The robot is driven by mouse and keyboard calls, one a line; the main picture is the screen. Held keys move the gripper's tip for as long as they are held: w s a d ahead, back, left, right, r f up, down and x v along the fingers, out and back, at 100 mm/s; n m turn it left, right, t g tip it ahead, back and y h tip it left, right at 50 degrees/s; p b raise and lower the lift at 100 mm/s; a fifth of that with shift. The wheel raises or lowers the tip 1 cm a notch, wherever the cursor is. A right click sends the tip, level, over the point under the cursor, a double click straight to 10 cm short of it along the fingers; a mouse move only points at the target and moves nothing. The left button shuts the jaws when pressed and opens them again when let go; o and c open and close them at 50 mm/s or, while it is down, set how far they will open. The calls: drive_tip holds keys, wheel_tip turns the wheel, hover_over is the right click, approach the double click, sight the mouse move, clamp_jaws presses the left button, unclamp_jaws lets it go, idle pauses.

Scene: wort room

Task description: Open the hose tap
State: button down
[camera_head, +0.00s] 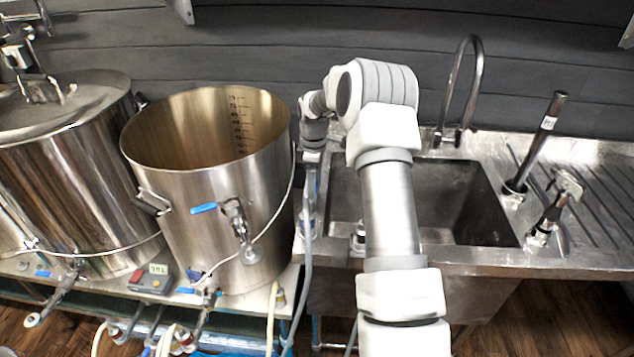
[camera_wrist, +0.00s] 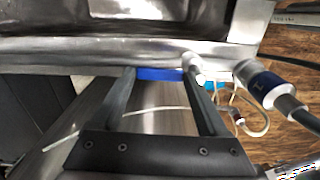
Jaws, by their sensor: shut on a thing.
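My gripper (camera_wrist: 160,76) shows in the wrist view with its two dark fingers on either side of a blue lever, the hose tap's handle (camera_wrist: 160,74). It is shut on this handle, which lies flat along a metal edge. A pale metal fitting (camera_wrist: 193,64) is at the right fingertip. A hose connector with a dark blue collar (camera_wrist: 262,86) is further right. In the head view my arm reaches over the sink and bends down at its left edge. The fingers and the tap handle cannot be made out there.
An open steel kettle (camera_head: 205,185) with a blue-handled valve stands left of my wrist. A lidded vessel (camera_head: 75,165) is further left. The sink (camera_head: 455,195) with a curved faucet (camera_head: 470,80) is right. A grey hose (camera_head: 307,260) hangs between kettle and sink.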

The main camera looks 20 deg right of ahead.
drive_tip(key=shift+w+a+r+n, duration=0.1)
drive_tip(key=shift+w+a+n, duration=0.05)
drive_tip(key=shift+n, duration=0.25)
unclamp_jaws()
wheel_tip(320, 180, up, 17)
drive_tip(key=p, duration=0.1)
drive_tip(key=shift+r, duration=0.2)
idle(0.4)
idle(0.4)
